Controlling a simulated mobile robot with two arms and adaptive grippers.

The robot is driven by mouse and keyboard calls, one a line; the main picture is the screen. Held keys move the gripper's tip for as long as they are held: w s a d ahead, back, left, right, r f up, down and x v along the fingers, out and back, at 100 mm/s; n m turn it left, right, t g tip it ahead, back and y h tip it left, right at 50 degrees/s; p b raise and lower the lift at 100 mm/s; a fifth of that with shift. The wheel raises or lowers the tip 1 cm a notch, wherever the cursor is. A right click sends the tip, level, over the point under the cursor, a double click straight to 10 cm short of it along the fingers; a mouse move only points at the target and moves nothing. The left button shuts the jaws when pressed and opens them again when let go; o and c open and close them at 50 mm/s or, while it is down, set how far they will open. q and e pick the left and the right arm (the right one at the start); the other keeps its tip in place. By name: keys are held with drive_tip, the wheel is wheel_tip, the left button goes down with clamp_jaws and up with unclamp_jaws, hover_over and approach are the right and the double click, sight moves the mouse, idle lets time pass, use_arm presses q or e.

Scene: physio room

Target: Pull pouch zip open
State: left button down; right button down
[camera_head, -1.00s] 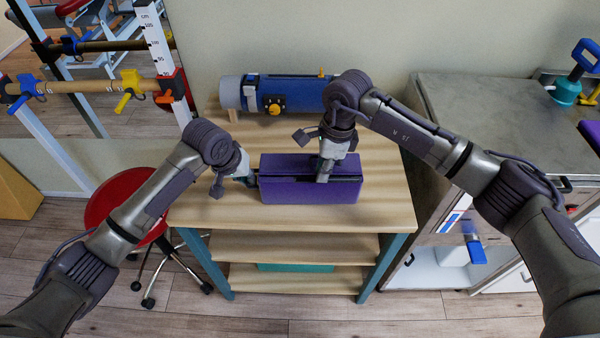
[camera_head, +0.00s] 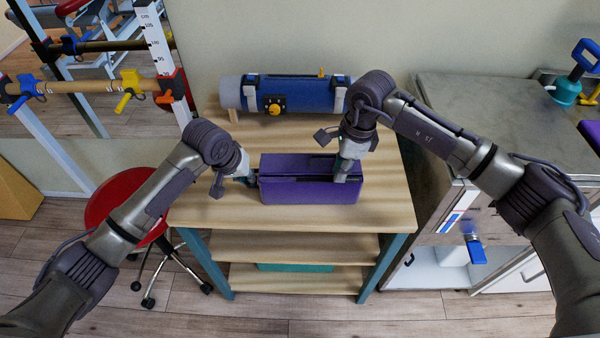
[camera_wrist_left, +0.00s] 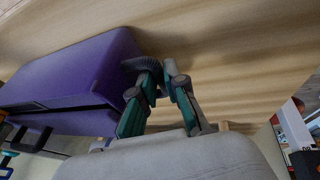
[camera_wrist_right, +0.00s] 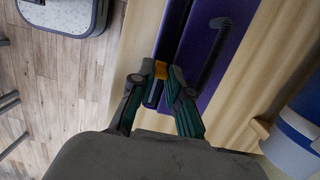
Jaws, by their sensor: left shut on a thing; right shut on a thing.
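The purple pouch (camera_head: 308,191) lies on the wooden table top, with a dark slit running along its upper side. My left gripper (camera_head: 254,182) is at the pouch's left end, shut on a dark ribbed end tab (camera_wrist_left: 140,64), which shows in the left wrist view. My right gripper (camera_head: 341,178) points down at the slit near the pouch's right end. It is shut on the zip pull (camera_wrist_right: 161,69), which shows as a small orange piece between the fingertips in the right wrist view. The fingers hide part of the pull.
A blue roll with grey ends (camera_head: 290,94) lies behind the pouch at the back of the table (camera_head: 200,208). A red stool (camera_head: 120,200) stands at the left and a grey-topped cabinet (camera_head: 500,120) at the right. The table front is clear.

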sight(353, 180)
use_arm(q)
drive_tip(key=shift+s, duration=0.1)
use_arm(e)
drive_tip(key=shift+d, duration=1.9)
drive_tip(key=c, duration=1.1)
unclamp_jaws()
drive_tip(key=shift+d, duration=0.1)
use_arm(q)
drive_tip(key=shift+f, duration=0.1)
use_arm(e)
wheel_tip(353, 180, up, 8)
use_arm(q)
drive_tip(key=c, duration=1.2)
unclamp_jaws()
drive_tip(key=shift+c, duration=0.2)
